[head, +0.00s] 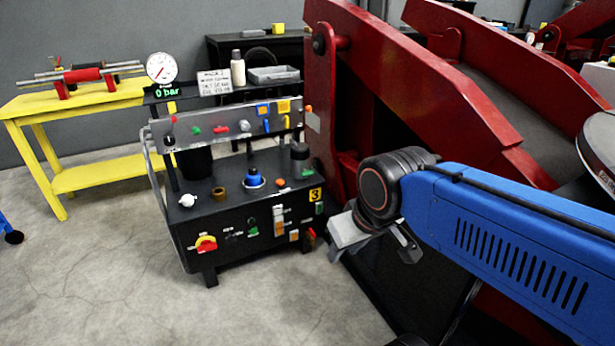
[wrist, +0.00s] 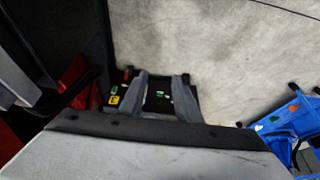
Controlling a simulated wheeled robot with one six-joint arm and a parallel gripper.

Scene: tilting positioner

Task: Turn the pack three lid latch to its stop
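Pack three (head: 225,255) is a black box-shaped unit on short legs, left of centre in the head view, with a yellow 3 label (head: 315,195). Its top carries a blue knob (head: 254,178), a brown cup-shaped part (head: 219,193) and a white fitting (head: 187,200). I cannot tell which part is the lid latch. My gripper (head: 375,245) is right of the pack and apart from it, with fingers spread and nothing between them. In the wrist view my gripper (wrist: 160,82) is open, and part of the pack (wrist: 155,103) shows beyond and between the fingers.
The red positioner frame (head: 350,80) stands close behind and right of the pack. A yellow bench (head: 90,105) is at the back left. A panel with coloured levers (head: 220,125) and a gauge (head: 161,67) rise above the pack. The concrete floor (head: 110,270) in front is clear.

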